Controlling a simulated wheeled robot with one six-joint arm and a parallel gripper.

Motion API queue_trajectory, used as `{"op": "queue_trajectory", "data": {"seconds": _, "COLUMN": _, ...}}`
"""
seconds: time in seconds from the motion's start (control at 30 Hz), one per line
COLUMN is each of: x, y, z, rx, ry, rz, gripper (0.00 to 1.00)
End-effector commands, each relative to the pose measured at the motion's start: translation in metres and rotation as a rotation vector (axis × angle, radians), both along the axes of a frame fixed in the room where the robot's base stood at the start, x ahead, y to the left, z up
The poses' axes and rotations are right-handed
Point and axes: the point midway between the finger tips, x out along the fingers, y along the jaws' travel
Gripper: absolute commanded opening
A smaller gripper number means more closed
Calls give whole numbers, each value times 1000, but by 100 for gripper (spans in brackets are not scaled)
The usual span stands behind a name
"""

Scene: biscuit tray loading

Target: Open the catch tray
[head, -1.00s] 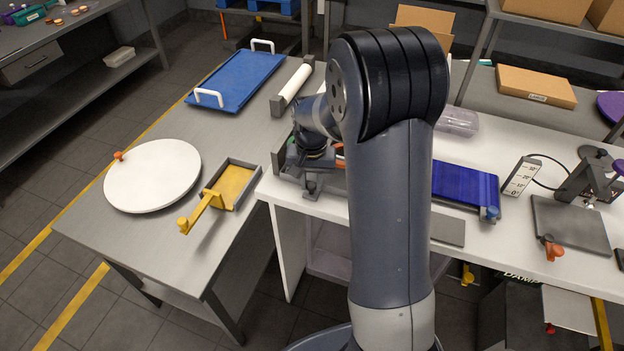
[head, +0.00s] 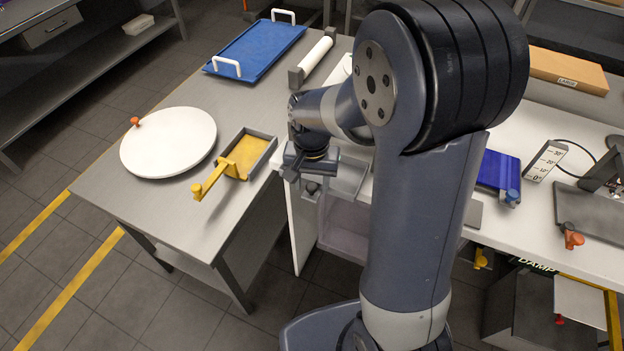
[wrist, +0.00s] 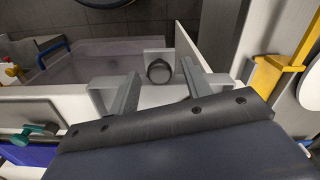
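My gripper (head: 296,172) points down at the left end of the white bench's front edge. In the wrist view my gripper (wrist: 157,80) is open, its two grey fingers apart. A dark round knob (wrist: 159,71) on a small pale plate shows between and just beyond the fingertips; I cannot tell whether they touch it. The knob also shows below the gripper in the head view (head: 312,188). A pale lavender bin (head: 346,232) stands below the bench edge and shows in the wrist view (wrist: 95,62). No tray is clearly identifiable as the catch tray; my arm hides part of this area.
A grey table (head: 236,225) at left holds a white turntable (head: 165,145), a yellow-floored box with a yellow lever (head: 210,181) and a blue tray (head: 255,52). The white bench (head: 520,222) carries a blue belt unit (head: 497,171). Floor in front is clear.

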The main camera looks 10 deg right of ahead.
Motion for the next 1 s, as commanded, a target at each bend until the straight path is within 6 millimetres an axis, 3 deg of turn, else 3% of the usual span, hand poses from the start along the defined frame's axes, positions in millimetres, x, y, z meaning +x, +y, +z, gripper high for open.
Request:
{"op": "queue_trajectory", "data": {"seconds": 0.27, "x": 0, "y": 0, "z": 4, "rx": 0, "ry": -1, "rz": 0, "gripper": 46}}
{"op": "queue_trajectory", "data": {"seconds": 0.7, "x": 1, "y": 0, "z": 84, "rx": 1, "ry": -6, "rz": 0, "gripper": 46}}
{"op": "queue_trajectory", "data": {"seconds": 1.0, "x": 0, "y": 0, "z": 108, "rx": 0, "ry": -1, "rz": 0, "gripper": 46}}
